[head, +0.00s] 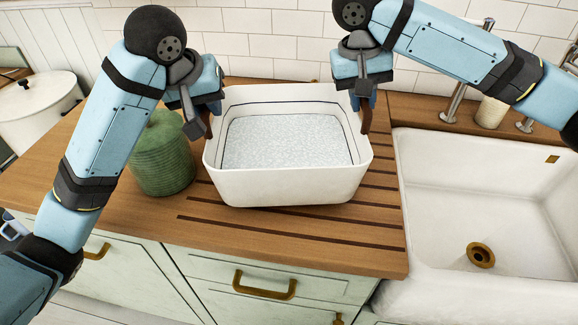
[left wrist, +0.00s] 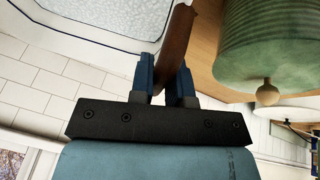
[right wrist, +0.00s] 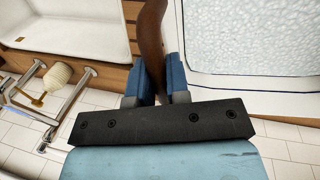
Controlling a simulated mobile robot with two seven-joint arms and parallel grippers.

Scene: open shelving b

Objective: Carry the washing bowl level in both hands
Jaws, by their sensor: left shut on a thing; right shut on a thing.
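The washing bowl (head: 290,188) is a white rectangular tub with a dark line inside its rim and a pale speckled surface inside. It is over the grooved wooden counter left of the sink and looks about level; I cannot tell whether it touches the wood. My left gripper (head: 207,118) is shut on a brown handle at the bowl's left side, and the handle shows in the left wrist view (left wrist: 176,45). My right gripper (head: 367,105) is shut on the brown handle at its right side, seen in the right wrist view (right wrist: 152,45).
A green ribbed lidded jar (head: 162,158) stands close left of the bowl. A white lidded pot (head: 38,108) is further left. The white sink (head: 485,190) lies to the right, with taps behind it. Bare grooved wood (head: 300,232) is in front of the bowl.

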